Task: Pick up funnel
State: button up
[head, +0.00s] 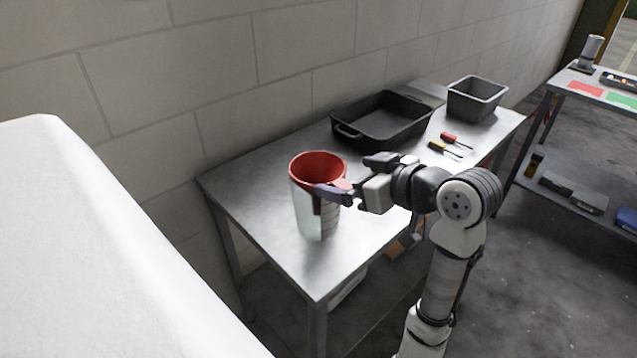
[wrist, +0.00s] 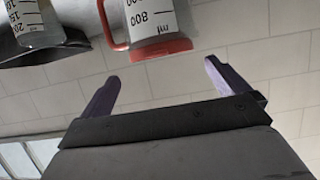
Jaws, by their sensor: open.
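A wide red funnel-like top (head: 318,168) sits at the mouth of a clear marked jug (head: 308,218) near the front left of the metal table. I cannot tell whether this red part is a separate funnel or the jug's own rim. The jug shows in the wrist view (wrist: 148,18) with its red rim (wrist: 160,47) and a red handle. My gripper (head: 338,189) is open, its purple fingers at the right side of the red top. In the wrist view my open gripper (wrist: 161,70) has nothing between its fingertips.
A black tray (head: 345,131), a grey bin (head: 476,97) and two screwdrivers (head: 449,143) lie farther back on the table (head: 255,195). A block wall stands behind.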

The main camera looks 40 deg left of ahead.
aim_at(327, 170)
jog(key=x, duration=0.3)
jog(key=p+x, duration=0.1)
jog(key=x, duration=0.2)
jog(key=shift+s+r, duration=0.1)
jog(key=shift+r, duration=0.15)
jog(key=shift+a+f, duration=0.25)
jog(key=shift+a, duration=0.3)
jog(key=c, duration=1.3)
jog(key=shift+o, duration=0.2)
jog(key=shift+r, duration=0.1)
